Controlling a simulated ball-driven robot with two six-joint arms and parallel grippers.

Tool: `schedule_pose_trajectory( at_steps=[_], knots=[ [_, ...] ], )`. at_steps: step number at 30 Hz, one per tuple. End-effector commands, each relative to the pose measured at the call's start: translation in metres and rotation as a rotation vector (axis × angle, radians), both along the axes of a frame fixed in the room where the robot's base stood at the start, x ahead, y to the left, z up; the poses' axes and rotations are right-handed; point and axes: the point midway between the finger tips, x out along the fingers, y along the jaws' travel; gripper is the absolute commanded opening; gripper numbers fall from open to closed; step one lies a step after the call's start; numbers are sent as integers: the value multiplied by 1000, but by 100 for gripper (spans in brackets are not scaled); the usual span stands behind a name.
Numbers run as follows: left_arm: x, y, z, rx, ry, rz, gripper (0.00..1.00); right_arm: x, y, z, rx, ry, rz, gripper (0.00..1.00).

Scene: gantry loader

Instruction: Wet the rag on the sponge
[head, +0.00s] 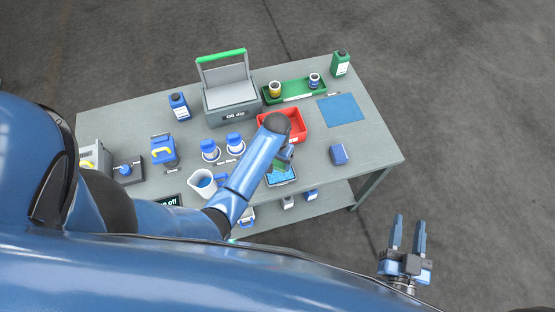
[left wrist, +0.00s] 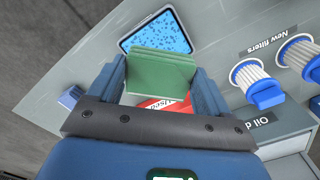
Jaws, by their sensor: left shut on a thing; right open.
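A folded green cloth, which I take for the rag (left wrist: 160,70), is between the fingers of my left gripper (left wrist: 163,80). In the head view my left gripper (head: 286,158) is above the front of the table, partly hidden by my arm. The sponge (head: 281,178) is blue and speckled, in a pale-rimmed tray just below the gripper; it also shows in the left wrist view (left wrist: 160,35), beyond the rag. I cannot tell whether rag and sponge touch. My right gripper (head: 408,228) is open and empty, off the table's right side.
A red bin (head: 297,124) stands behind the left gripper. A blue block (head: 339,154) lies to the right, a blue mat (head: 341,109) farther back. The table's right front is mostly clear.

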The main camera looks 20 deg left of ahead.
Motion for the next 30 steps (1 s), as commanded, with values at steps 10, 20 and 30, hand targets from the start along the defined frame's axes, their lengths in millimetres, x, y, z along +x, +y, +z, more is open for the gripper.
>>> schedule_pose_trajectory(
  at_steps=[10, 20, 30],
  knots=[
    [0, 0, -31, 0, 0, -1, 54, 0, 0, -34, 0, 0, 0, 43],
    [0, 0, -52, 0, -1, -2, 54, 0, 0, -58, 0, 0, 0, 43],
    [0, 0, -54, 0, 0, -2, 54, 0, 0, -60, 0, 0, 0, 43]
  ],
)
